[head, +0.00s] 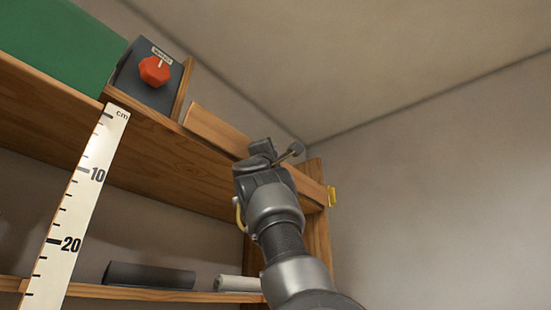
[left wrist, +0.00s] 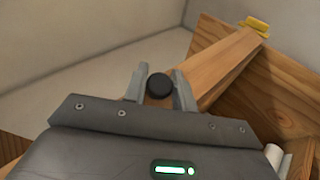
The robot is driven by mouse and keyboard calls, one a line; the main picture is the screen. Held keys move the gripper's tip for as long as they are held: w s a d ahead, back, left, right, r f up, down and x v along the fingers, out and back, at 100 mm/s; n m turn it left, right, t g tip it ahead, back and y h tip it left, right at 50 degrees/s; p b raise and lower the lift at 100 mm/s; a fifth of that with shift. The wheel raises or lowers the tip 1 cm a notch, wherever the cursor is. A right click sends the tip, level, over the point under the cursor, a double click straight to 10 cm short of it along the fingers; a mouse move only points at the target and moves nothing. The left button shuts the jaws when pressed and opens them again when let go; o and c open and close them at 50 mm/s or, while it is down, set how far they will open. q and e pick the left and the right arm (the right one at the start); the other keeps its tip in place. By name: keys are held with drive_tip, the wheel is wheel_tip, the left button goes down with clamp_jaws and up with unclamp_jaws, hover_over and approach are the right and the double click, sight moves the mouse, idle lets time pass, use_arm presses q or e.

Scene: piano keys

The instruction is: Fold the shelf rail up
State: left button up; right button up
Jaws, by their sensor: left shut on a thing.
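The shelf rail is a light wooden strip (head: 212,130) along the upper wooden shelf's edge, on its right half. It also shows in the left wrist view (left wrist: 228,68), running away toward a yellow piece. The rail's exact tilt is hard to tell. My right gripper is not in view.
A dark box with a red knob (head: 154,70) and a green block (head: 62,42) stand on the upper shelf. A white centimetre scale (head: 85,195) hangs at left. The lower shelf holds dark (head: 150,274) and pale (head: 237,283) rolls. A yellow piece (head: 332,196) is at the rail's right end.

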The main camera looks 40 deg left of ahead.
use_arm(q)
drive_tip(key=shift+a+r+n+g+y+p, duration=0.1)
drive_tip(key=shift+r+n+g+y+p, duration=0.15)
drive_tip(key=shift+n+g+y, duration=0.35)
drive_tip(key=shift+a+r+n+g+y+p, duration=0.1)
drive_tip(key=shift+n+g+y+p, duration=0.15)
drive_tip(key=shift+n+y, duration=0.4)
drive_tip(key=shift+n, duration=0.45)
drive_tip(key=o, duration=0.9)
drive_tip(key=shift+a, duration=0.1)
drive_tip(key=shift+o, duration=0.2)
drive_tip(key=shift+r, duration=0.3)
drive_tip(key=s+d+r+p, duration=0.2)
drive_tip(key=s+d+r, duration=0.6)
drive_tip(key=s+r, duration=0.3)
drive_tip(key=shift+s+d+r, duration=0.15)
drive_tip(key=shift+d+r, duration=0.2)
drive_tip(key=shift+r, duration=0.35)
